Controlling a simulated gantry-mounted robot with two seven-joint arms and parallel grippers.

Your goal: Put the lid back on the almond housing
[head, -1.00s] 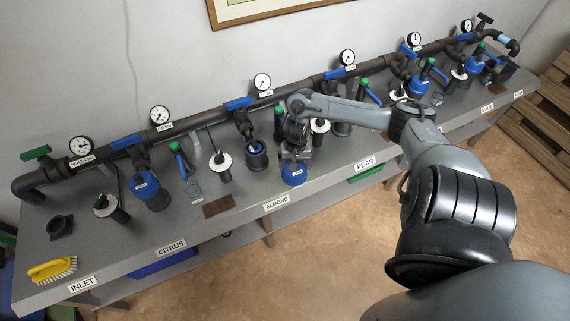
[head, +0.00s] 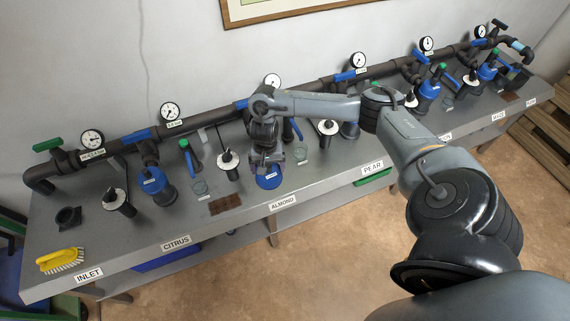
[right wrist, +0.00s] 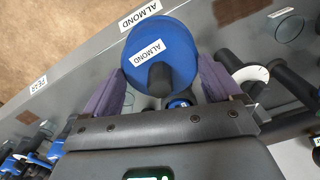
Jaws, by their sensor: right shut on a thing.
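The blue lid marked ALMOND (head: 269,178) is held by my right gripper (head: 267,160) over the bench, behind the ALMOND label. In the right wrist view the lid (right wrist: 150,38) sits between the two purple-padded fingers, with a dark stub on the side facing me. The almond housing is hidden behind my gripper in the head view. In the right wrist view a small blue-rimmed dark part (right wrist: 182,102) shows past the lid, and I cannot tell if it is the housing. Whether the lid touches anything below is unclear. My left gripper is out of view.
A dark pipe with gauges and blue valves runs along the back. A white-disc filter element (head: 229,162) stands left of my gripper, and a brown mat (head: 225,204) lies front left. The citrus housing (head: 154,182) has its blue lid on. A yellow brush (head: 60,260) lies far left.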

